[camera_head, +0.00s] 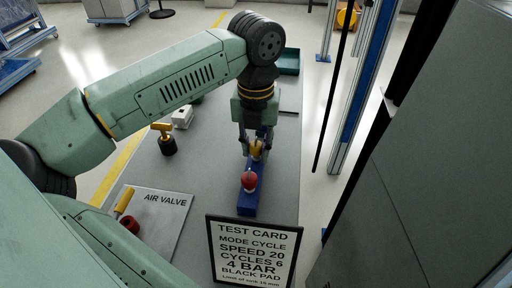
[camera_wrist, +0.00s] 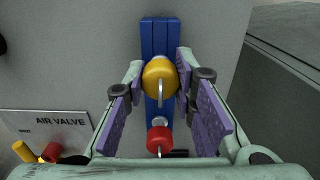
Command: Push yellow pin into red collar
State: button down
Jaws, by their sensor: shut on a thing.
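The yellow pin (camera_head: 256,153) has a rounded head with a thin metal rod and sits over a long blue block (camera_head: 247,204). The red collar (camera_head: 249,181) is a small red ball-like piece on the same block, nearer the card; the two appear apart. In the wrist view, the yellow pin (camera_wrist: 160,76) is above the red collar (camera_wrist: 159,138), both in line along the blue block (camera_wrist: 160,35). My gripper (camera_wrist: 160,72) has its purple-padded fingers on either side of the yellow head and is shut on it. Finger contact is partly hidden in the head view.
A test card (camera_head: 252,252) stands in front of the block. An air valve panel (camera_head: 153,222) with a yellow handle lies at left. A yellow-handled dark piece (camera_head: 166,142), a white box (camera_head: 183,117) and a green tray (camera_head: 289,62) are around the table. A dark cabinet is at right.

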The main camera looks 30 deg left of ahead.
jog(key=shift+r+p, duration=0.7)
jog(key=shift+r, duration=1.05)
jog(key=shift+r+p, duration=0.95)
jog(key=shift+r, duration=1.1)
jog(key=shift+s+f, duration=0.1)
